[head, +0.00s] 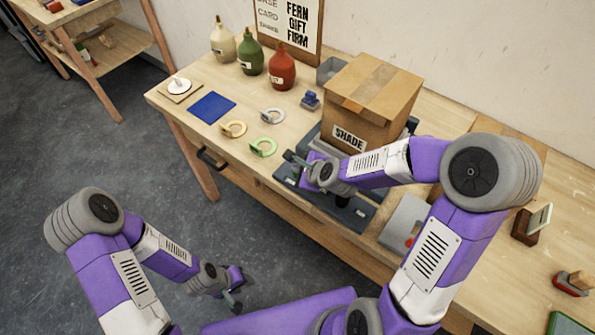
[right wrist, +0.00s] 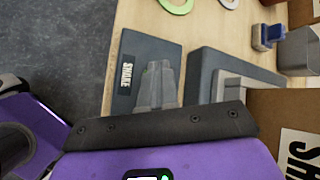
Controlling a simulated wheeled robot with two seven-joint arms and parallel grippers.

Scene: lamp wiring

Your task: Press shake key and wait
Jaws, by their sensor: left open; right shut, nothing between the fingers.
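The shake key is a dark grey block with a white SHAKE label (right wrist: 126,75) in the right wrist view. My right gripper (right wrist: 158,84) is shut and empty, its fingertips over the key's top beside the label. I cannot tell whether they press it. In the head view my right gripper (head: 292,157) is at the front left of the dark machine base (head: 365,213), and my arm hides much of that area. A cardboard box (head: 372,98) labelled SHADE stands on the machine. My left gripper (head: 234,299) is open and empty, low in front of the table.
On the table (head: 190,115) lie a blue mat (head: 212,107), a tan ring (head: 233,129), a green ring (head: 263,147) and a white ring (head: 272,115). Cream (head: 223,45), green (head: 250,57) and red (head: 282,72) bottles stand behind. A grey bin (head: 328,70) is beside the box.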

